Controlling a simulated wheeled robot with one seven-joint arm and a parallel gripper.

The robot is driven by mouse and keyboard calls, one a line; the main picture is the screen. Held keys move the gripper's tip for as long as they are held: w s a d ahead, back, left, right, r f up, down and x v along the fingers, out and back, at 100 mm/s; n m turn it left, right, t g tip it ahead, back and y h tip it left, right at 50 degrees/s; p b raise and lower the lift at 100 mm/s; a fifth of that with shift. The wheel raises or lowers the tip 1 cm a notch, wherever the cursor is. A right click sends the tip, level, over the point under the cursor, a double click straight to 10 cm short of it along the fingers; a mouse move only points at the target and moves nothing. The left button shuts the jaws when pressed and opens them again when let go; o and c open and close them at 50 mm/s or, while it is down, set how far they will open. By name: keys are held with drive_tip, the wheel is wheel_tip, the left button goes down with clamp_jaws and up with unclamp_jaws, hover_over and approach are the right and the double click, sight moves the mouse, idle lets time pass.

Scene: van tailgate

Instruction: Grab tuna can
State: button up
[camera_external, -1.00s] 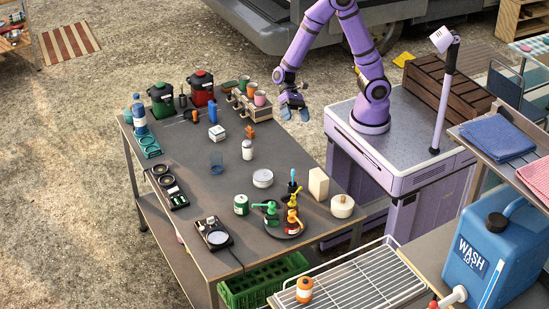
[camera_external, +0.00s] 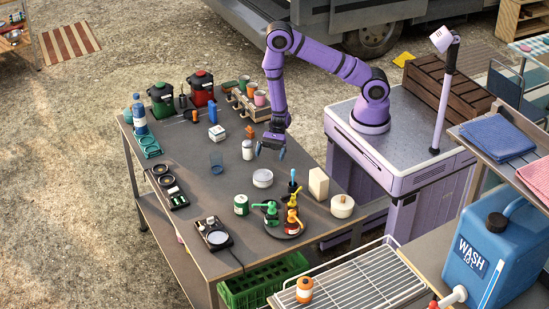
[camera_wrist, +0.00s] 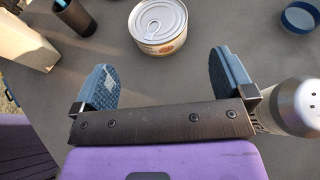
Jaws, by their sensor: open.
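The tuna can (camera_external: 263,178) is a short silver can with a pale label, upright on the grey table. My gripper (camera_external: 270,152) is open and empty, pointing down above the table just behind the can. Its two blue padded fingers (camera_wrist: 165,80) are spread apart in the wrist view, and neither appears to touch the can.
A silver-topped shaker (camera_external: 247,149) stands close left of my gripper; its metal top (camera_wrist: 296,106) is beside the right finger in the wrist view. A cream block (camera_external: 318,184) and a tray of pump bottles (camera_external: 284,228) stand to the can's right and front.

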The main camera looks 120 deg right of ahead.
sight(264, 172)
drive_tip(key=x, duration=1)
drive_tip(key=shift+a+f, duration=0.2)
drive_tip(key=shift+a, duration=0.05)
drive_tip(key=c, duration=0.7)
drive_tip(key=shift+c, duration=0.2)
drive_tip(key=shift+r, duration=0.1)
